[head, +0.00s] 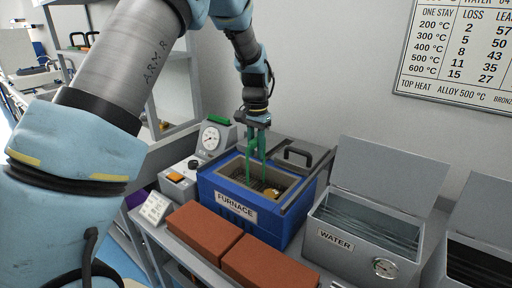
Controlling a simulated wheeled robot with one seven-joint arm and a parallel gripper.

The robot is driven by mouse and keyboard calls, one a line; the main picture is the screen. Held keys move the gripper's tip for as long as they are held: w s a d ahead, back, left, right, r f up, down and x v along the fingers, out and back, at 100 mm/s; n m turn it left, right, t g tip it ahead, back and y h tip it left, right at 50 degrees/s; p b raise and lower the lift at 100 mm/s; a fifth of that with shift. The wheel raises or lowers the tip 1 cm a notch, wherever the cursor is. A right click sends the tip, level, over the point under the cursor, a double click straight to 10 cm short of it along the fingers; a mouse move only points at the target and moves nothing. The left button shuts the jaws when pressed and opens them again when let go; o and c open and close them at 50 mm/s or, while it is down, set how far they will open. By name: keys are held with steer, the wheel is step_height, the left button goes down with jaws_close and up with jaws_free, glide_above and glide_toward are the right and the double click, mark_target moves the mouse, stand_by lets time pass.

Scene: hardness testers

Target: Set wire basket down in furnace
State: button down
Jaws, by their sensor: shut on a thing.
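The blue furnace (272,228), labelled FURNACE, stands on the bench with its top open. My gripper (257,122) is above the opening and shut on the top of the wire basket's tall green handle (262,157). The handle is upright and reaches down into the furnace. The basket's dark mesh (254,183) shows low inside the opening, with a small brass-coloured piece (270,192) near it. I cannot tell whether the basket touches the furnace floor; the front wall hides its underside.
A WATER tank (345,253) with a raised lid stands to the right, and another dark-filled tank (480,262) is beyond it. Two red-brown bricks (203,233) lie in front of the furnace. A gauge unit (211,138) stands behind left. A chart (455,55) hangs on the wall.

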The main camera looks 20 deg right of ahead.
steer(key=shift+f, duration=0.35)
stand_by(0.3)
steer(key=c, duration=0.6)
jaws_free()
step_height(320, 180, up, 11)
steer(key=shift+f+b, duration=0.1)
steer(key=shift+b, duration=0.85)
steer(key=shift+a, duration=0.1)
steer(key=a+f+n, duration=0.3)
steer(key=a+n, duration=0.3)
steer(key=a, duration=1.6)
steer(key=s+a+f+n+t+p, duration=0.1)
steer(key=s+a+f+n, duration=0.2)
steer(key=s+a, duration=0.8)
steer(key=a+n, duration=0.2)
steer(key=a, duration=0.1)
steer(key=shift+a+t, duration=0.25)
steer(key=shift+t, duration=0.05)
